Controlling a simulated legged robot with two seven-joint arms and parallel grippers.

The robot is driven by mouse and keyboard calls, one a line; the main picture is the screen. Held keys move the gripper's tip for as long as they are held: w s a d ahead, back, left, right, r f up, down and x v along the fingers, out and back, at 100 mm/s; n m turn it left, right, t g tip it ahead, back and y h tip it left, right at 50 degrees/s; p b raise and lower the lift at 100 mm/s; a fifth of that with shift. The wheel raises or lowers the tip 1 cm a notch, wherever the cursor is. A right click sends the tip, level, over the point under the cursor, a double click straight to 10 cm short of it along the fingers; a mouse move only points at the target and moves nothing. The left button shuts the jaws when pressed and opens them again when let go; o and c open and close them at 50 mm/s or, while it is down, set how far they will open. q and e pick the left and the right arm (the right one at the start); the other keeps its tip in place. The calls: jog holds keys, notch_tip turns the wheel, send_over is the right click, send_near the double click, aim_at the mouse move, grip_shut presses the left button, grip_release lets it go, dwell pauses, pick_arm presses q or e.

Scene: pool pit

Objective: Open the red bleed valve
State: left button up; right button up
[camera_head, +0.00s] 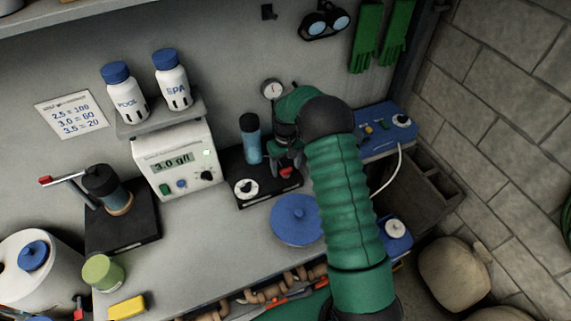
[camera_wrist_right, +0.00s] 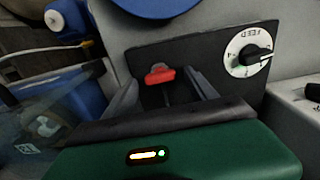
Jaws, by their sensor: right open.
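In the right wrist view the red handle (camera_wrist_right: 160,75) lies between the two grey fingers of my right gripper (camera_wrist_right: 163,88), which is open. A gap shows on both sides of the handle, and I see no contact. In the head view my right gripper (camera_head: 287,155) is over the plate and partly hides the fittings there. The dial (camera_wrist_right: 248,54) shows to the right in the wrist view. My left gripper is not in view.
A pressure gauge (camera_head: 272,89) stands behind the gripper. A white meter (camera_head: 179,164) reading 3.0 is to the left, and a blue lid (camera_head: 297,219) lies in front. A blue box (camera_head: 388,133) with a white cable is to the right.

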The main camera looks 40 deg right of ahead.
notch_tip(320, 180, up, 17)
jog(key=b, duration=0.2)
jog(key=shift+f, duration=0.15)
jog(key=shift+d, duration=0.1)
jog(key=s+a+f+n+t, duration=0.1)
jog(key=s+a+f, duration=0.15)
jog(key=a, duration=0.55)
jog(key=s+a+f+n, duration=0.1)
jog(key=s+a+f, duration=0.15)
jog(key=a, duration=0.45)
jog(key=s+a+f+n+t, duration=0.1)
jog(key=s+a+f, duration=0.2)
jog(key=s+a, duration=0.6)
jog(key=s, duration=0.3)
jog(key=shift+a+f+t, duration=0.3)
jog(key=shift+a, duration=0.05)
jog(key=shift+d, duration=0.25)
